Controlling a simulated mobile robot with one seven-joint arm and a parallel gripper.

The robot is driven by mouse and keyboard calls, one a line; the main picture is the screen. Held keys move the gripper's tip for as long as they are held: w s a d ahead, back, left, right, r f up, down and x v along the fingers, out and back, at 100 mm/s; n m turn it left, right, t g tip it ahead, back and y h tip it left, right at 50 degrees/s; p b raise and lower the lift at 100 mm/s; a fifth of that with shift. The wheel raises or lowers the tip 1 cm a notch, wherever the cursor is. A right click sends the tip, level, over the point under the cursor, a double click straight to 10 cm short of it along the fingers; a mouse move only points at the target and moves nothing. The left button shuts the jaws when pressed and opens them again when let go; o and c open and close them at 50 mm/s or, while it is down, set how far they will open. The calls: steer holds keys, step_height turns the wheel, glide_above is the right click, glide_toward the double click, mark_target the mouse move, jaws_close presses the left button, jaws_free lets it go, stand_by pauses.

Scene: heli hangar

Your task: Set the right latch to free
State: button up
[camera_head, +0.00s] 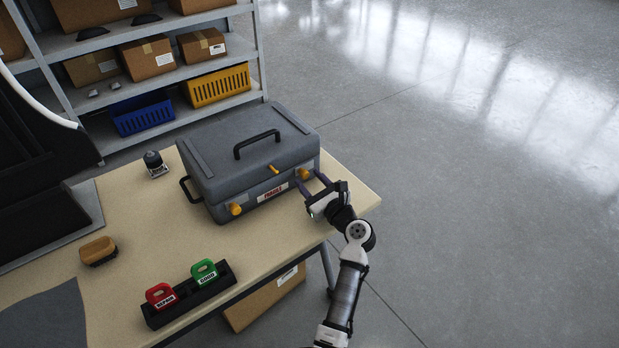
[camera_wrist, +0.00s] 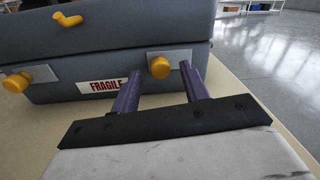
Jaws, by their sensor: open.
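A closed grey case (camera_head: 250,165) lies on the table, with a black top handle and a "FRAGILE" label (camera_head: 272,191) on its front. The right latch (camera_head: 304,174) is a yellow knob on a grey plate; it also shows in the wrist view (camera_wrist: 160,67). The left latch (camera_head: 236,209) is a similar yellow knob, also at the left of the wrist view (camera_wrist: 16,82). A small yellow lever (camera_head: 273,169) sits on the lid edge between them. My gripper (camera_head: 311,186) is open at the right latch. In the wrist view its purple fingers (camera_wrist: 163,88) lie either side of the knob; contact cannot be told.
A black holder (camera_head: 190,300) with a red "REPAIR" block (camera_head: 161,296) and a green block (camera_head: 204,271) stands at the front. A yellow-topped brush-like object (camera_head: 97,250) and a small dark device (camera_head: 155,163) lie left. Shelves (camera_head: 190,72) stand behind. Floor at right is clear.

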mark_target(310, 165)
steer(key=shift+w+a, duration=0.3)
steer(key=shift+w, duration=0.15)
jaws_close()
steer(key=shift+d, duration=0.15)
steer(key=w+d, duration=0.2)
steer(key=shift+d, duration=0.35)
jaws_free()
